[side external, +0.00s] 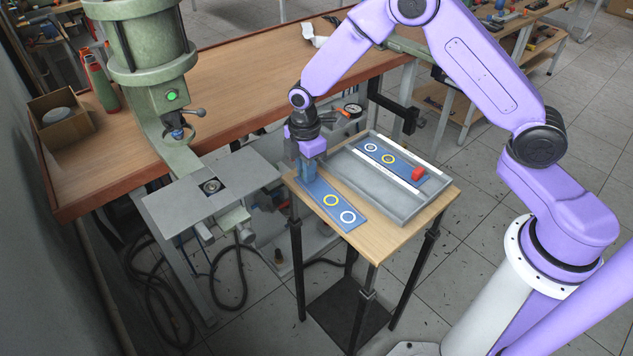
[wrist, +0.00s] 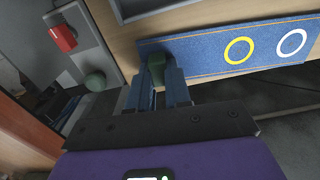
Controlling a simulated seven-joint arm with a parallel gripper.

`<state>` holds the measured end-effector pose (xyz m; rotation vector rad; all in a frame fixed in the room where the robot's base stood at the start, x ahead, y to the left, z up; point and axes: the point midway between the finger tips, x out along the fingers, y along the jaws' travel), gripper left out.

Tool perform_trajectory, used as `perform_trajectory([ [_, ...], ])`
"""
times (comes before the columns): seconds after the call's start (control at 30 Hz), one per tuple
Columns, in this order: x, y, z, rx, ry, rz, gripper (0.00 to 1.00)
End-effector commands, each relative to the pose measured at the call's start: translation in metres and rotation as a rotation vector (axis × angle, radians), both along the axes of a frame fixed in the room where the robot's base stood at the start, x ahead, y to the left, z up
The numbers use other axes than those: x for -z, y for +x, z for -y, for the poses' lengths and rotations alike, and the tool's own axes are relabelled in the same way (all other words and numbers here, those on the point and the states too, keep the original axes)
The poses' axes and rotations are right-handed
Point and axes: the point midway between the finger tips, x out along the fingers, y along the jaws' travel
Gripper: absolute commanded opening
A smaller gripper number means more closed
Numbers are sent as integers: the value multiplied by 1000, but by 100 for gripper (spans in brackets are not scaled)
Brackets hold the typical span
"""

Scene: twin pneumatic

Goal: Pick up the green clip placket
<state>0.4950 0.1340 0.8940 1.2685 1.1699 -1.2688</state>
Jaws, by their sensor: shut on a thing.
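The blue placket (side external: 341,208) has a yellow ring and a white ring and lies along the edge of the small wooden table. It also shows in the wrist view (wrist: 203,52), with a green clip (wrist: 156,66) at its left end. My gripper (side external: 308,174) is at the far-left end of this placket in the side view. In the wrist view my gripper (wrist: 158,82) has its blue fingers on both sides of the green clip, shut on it. The clip is hidden in the side view. I cannot tell whether the placket touches the table.
A grey tray (side external: 380,195) on the small table (side external: 378,243) holds another blue placket (side external: 378,153) with a red clip (side external: 418,174). A green press (side external: 150,75) with a metal plate stands left. In the wrist view, a red part (wrist: 62,38) and green knob (wrist: 95,82) are left.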

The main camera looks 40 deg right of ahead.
Motion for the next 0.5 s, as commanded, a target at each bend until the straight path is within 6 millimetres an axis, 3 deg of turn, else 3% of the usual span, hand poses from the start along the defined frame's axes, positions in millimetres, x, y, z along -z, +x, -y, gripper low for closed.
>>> perform_trajectory([
  [0.27,-14,1,-1,0,2,3,0],
  [0.4,-35,0,0,1,2,4,0],
  [0.5,-48,-13,3,-1,1,2,0],
])
